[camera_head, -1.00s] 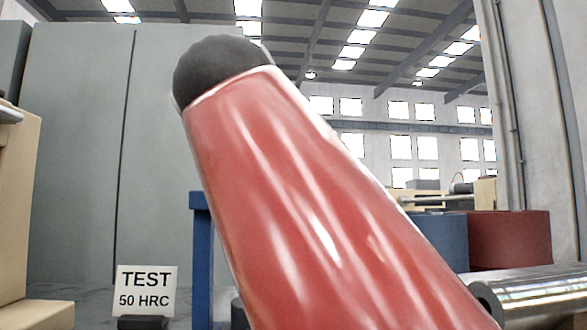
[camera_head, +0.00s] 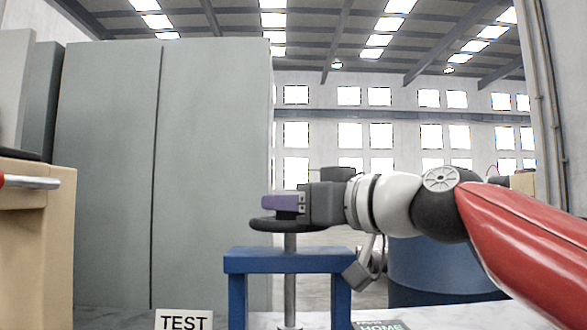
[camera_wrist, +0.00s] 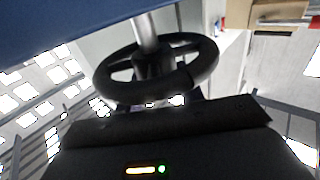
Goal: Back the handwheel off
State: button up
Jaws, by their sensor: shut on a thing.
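The black handwheel (camera_head: 262,226) sits level on top of a vertical steel stem (camera_head: 290,290) that passes through a blue frame (camera_head: 290,262). In the wrist view the handwheel's dark rim and spokes (camera_wrist: 205,57) show close up around the pale stem. My gripper (camera_head: 283,204), with purple fingers, comes from the right and is shut on the near right part of the handwheel rim. The exact finger contact is partly hidden behind the dark gripper body in the wrist view.
A blue barrel (camera_head: 430,268) stands behind my arm at the right. A tall grey cabinet (camera_head: 160,170) is behind left, and a beige bench (camera_head: 40,230) is at the left edge. A white TEST sign (camera_head: 184,320) and another HOME label (camera_head: 381,325) are low in front.

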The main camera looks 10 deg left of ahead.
jog(key=n+g+y+p, duration=0.1)
jog(key=n+g, duration=0.1)
jog(key=n+g+y+p, duration=0.1)
jog(key=g+p, duration=0.1)
jog(key=g, duration=0.1)
jog(key=shift+r+n+g, duration=0.2)
jog(key=shift+n+g, duration=0.1)
jog(key=shift+n, duration=0.1)
jog(key=shift+w+f+n+g+p, duration=0.15)
jog(key=shift+n+g+p, duration=0.1)
jog(key=shift+n+g, duration=1.25)
jog(key=shift+s+f+n+g+p, duration=0.15)
jog(key=shift+n+g, duration=0.65)
jog(key=shift+g, duration=1.6)
jog(key=o, duration=1)
jog(key=shift+w, duration=0.1)
jog(key=shift+v, duration=3.85)
jog(key=shift+r, duration=0.2)
